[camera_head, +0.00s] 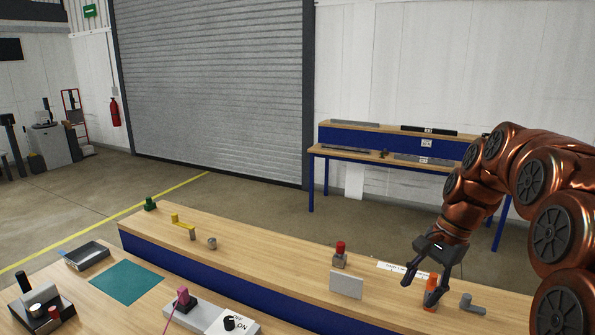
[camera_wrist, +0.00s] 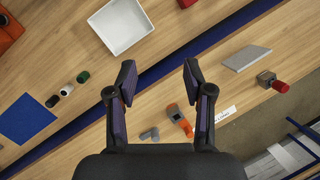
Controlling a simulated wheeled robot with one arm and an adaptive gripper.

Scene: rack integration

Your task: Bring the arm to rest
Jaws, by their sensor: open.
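My copper-coloured arm comes in from the right in the head view. It bends down to my gripper (camera_head: 425,293), which hangs over the right part of the raised wooden bench shelf (camera_head: 290,262). In the wrist view my gripper (camera_wrist: 159,68) has its two dark fingers spread wide, with nothing held between them. An orange piece (camera_head: 432,290) is on the shelf by the fingers in the head view. In the wrist view the orange piece (camera_wrist: 180,121) lies below, apart from the fingers. I cannot tell the exact height of the fingertips above the shelf.
A grey fitting (camera_head: 472,304) lies right of the orange piece. A pale plate (camera_head: 347,285) and a red-topped block (camera_head: 340,254) stand to the left. A white tray (camera_wrist: 121,27) shows in the wrist view. A second bench (camera_head: 385,157) stands behind, with open floor between.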

